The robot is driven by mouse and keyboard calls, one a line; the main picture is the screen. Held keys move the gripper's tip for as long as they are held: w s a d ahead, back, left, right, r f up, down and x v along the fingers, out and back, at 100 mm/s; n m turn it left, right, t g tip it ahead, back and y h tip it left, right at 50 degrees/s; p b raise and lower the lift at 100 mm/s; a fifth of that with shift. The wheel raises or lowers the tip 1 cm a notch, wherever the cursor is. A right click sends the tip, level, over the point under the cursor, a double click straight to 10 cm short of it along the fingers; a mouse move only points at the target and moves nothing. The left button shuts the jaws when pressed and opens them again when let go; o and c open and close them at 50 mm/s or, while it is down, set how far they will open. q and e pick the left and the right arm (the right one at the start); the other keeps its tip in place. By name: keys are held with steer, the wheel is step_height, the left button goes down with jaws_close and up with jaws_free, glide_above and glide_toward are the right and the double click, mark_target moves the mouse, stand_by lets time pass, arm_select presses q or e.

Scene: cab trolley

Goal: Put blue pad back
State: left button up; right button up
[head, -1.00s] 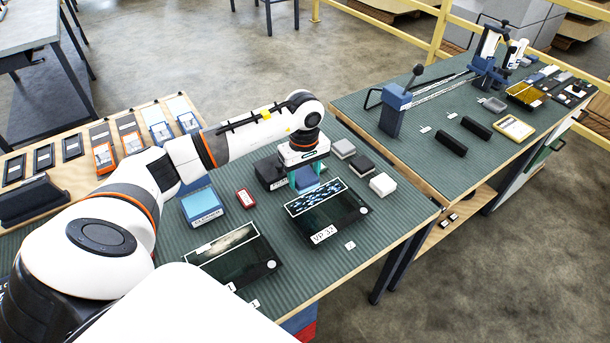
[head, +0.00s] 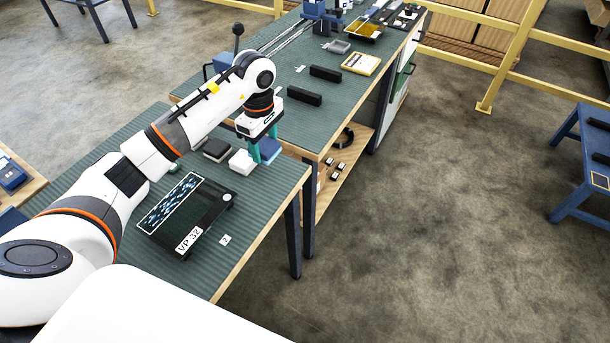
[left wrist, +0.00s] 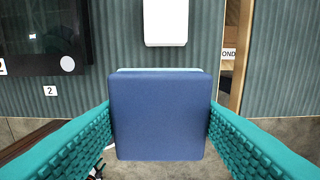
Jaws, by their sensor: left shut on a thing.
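My left gripper (head: 264,143) has teal fingers shut on the blue pad (head: 270,151), near the right edge of the bench in the head view. In the left wrist view the blue pad (left wrist: 160,115) sits square between both fingers, with a thin light-blue strip showing along its far edge. The white pad (head: 241,162) lies on the bench just left of the held pad; it also shows in the left wrist view (left wrist: 165,22). A dark pad (head: 217,149) lies beyond the white one. I cannot tell the gap under the blue pad. My right gripper is not in view.
A dark panel marked VP 32 (head: 188,215) lies on the green ribbed bench (head: 95,190) nearer to me. Beyond a narrow gap stands a second bench with two black blocks (head: 304,96) and a yellow-framed tray (head: 361,64). Open floor lies to the right.

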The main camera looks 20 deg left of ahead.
arm_select(q)
steer(key=shift+w+d+f, duration=0.4)
steer(key=shift+d+f, duration=0.05)
steer(key=shift+f, duration=0.25)
steer(key=p, duration=0.1)
glide_above(274, 179)
step_height(274, 179, down, 4)
steer(key=shift+s+f, duration=0.1)
steer(key=shift+s, duration=0.05)
steer(key=shift+f, duration=0.6)
step_height(274, 179, down, 3)
steer(key=shift+f+p, duration=0.1)
steer(key=shift+p, duration=0.25)
steer(key=shift+a, duration=0.1)
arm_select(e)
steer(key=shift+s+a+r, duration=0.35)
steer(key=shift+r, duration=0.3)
arm_select(q)
steer(key=shift+f, duration=0.2)
steer(key=o, duration=1)
steer(key=shift+r, duration=0.1)
steer(key=shift+c, duration=0.2)
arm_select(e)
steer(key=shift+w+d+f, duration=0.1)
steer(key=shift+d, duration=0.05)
